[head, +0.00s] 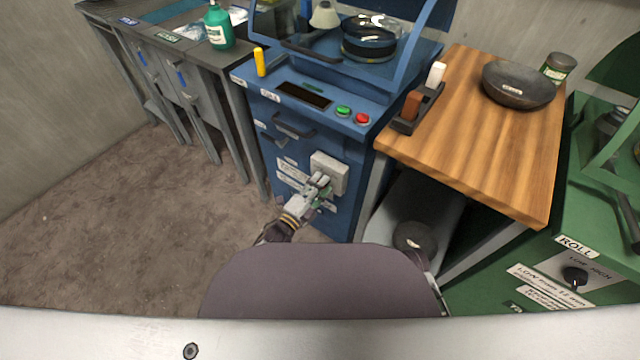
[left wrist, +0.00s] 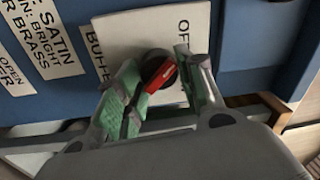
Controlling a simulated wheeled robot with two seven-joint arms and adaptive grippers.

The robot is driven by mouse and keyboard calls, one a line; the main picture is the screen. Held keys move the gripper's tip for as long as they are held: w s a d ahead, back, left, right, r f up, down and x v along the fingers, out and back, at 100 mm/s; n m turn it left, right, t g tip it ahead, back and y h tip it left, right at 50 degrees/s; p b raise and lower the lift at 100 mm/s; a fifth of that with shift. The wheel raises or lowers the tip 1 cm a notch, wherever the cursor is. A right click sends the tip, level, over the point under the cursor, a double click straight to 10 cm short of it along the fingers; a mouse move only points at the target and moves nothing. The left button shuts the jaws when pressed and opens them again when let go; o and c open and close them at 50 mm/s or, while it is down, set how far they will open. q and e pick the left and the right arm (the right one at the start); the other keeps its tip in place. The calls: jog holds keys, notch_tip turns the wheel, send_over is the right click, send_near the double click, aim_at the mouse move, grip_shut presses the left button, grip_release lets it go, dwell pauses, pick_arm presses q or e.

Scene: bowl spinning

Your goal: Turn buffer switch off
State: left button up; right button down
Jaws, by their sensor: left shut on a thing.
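The buffer switch is a black round knob with a red handle (left wrist: 160,74) on a pale grey switch box (head: 330,165). The box is on the front of the blue machine, and the knob itself is hidden behind my gripper in the head view. In the left wrist view the box face (left wrist: 115,32) shows the partly covered letters "OF" and "BUFF". My left gripper (head: 322,184) is at the box, its green-padded fingers (left wrist: 157,76) on either side of the knob and shut on it.
The blue machine's top (head: 318,98) has a green button (head: 343,111) and a red button (head: 362,118). A wooden-topped bench (head: 470,150) stands close on the right, a green machine (head: 480,285) beyond it. Open floor (head: 130,220) lies to the left.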

pick_arm(q)
jog(key=shift+f+n, duration=0.1)
jog(key=shift+n, duration=0.2)
jog(key=o, duration=1)
jog(key=v, duration=1.2)
jog(key=shift+n, duration=0.3)
dwell(0.6)
